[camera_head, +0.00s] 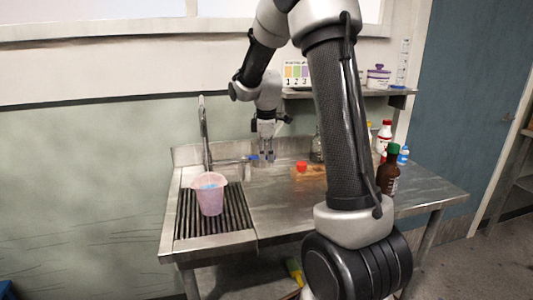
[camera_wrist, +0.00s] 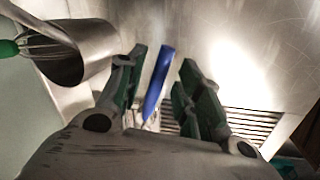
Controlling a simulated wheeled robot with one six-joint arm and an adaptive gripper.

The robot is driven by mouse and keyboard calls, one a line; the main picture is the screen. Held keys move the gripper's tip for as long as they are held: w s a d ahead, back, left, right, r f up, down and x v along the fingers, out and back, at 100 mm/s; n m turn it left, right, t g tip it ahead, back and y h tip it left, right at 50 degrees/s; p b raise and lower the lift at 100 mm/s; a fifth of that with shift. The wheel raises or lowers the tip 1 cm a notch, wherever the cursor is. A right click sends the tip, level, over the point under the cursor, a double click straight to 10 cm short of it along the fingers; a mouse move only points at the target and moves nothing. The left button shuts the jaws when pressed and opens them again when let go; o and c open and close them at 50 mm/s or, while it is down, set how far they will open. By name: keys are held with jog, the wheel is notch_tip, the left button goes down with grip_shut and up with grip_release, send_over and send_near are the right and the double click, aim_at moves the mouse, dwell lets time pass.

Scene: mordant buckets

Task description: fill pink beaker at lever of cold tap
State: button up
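The pink beaker (camera_head: 210,199) stands upright on the dark slatted drain grate, below the tall metal tap (camera_head: 204,130). Something pale blue shows inside its mouth; I cannot tell what it is. The tap's blue lever (camera_head: 248,158) reaches out to the right of the spout. My gripper (camera_head: 266,156) points down at the outer end of the lever. In the wrist view my gripper (camera_wrist: 163,62) has its two green-padded fingers apart.
In the wrist view a metal container (camera_wrist: 85,52) with a green-handled whisk (camera_wrist: 35,46) is at left. A brown bottle (camera_head: 388,174), a white-and-red bottle (camera_head: 384,137) and a red object (camera_head: 302,166) stand at right on the steel counter (camera_head: 285,208). A shelf (camera_head: 340,94) hangs behind.

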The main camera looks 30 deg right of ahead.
grip_shut()
jog(key=shift+w+d+n, duration=0.35)
jog(key=shift+w+n, duration=0.2)
jog(key=shift+n, duration=0.45)
grip_release()
